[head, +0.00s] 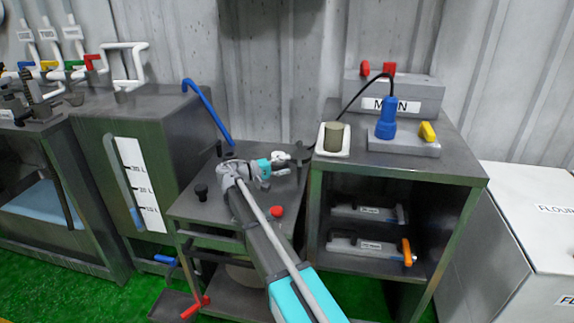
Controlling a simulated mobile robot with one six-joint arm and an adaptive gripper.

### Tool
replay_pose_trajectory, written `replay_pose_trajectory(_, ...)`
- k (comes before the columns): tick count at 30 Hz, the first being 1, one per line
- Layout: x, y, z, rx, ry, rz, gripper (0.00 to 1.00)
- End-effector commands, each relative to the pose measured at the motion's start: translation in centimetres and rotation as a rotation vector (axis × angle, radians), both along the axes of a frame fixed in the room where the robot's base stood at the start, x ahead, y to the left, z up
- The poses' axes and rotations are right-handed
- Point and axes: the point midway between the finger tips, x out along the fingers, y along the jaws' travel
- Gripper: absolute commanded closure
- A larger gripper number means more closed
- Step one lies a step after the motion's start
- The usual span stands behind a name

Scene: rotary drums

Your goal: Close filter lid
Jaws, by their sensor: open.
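My gripper (289,165) is over the low middle metal stand (190,207), with its fingers pointing right and apart. Nothing shows between them. A dark bar-like part (305,154), perhaps part of the filter lid, stands just right of the fingertips at the stand's right edge; I cannot tell whether they touch. My arm crosses the stand and hides much of its top, so the filter lid is not clearly seen. A black knob (201,192) and a red knob (277,211) are on the stand.
A tank with a level scale (138,185) and a blue lever (208,112) stands at left. At right, a taller cabinet (455,165) bears a white tray (346,139) with an olive cylinder (337,136), a blue plug (387,118) and the MAIN box (425,97).

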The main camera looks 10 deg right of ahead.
Motion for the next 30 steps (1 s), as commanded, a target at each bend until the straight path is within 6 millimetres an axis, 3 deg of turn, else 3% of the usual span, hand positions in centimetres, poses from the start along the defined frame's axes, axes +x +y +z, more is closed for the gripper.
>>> replay_pose_trajectory(1, 1.3, 0.9, 0.0, 0.002, 0.000, 0.017, 0.55)
replay_pose_trajectory(6, 1.4, 0.9, 1.1, 0.001, 0.000, 0.016, 0.86)
replay_pose_trajectory(9, 1.5, 0.8, 2.4, 0.000, 0.000, 0.015, 1.00)
replay_pose_trajectory(18, 0.8, 0.4, 5.1, 0.000, 0.000, 0.008, 1.00)
replay_pose_trajectory(30, 0.4, 0.2, 5.0, 0.000, 0.000, 0.005, 1.00)
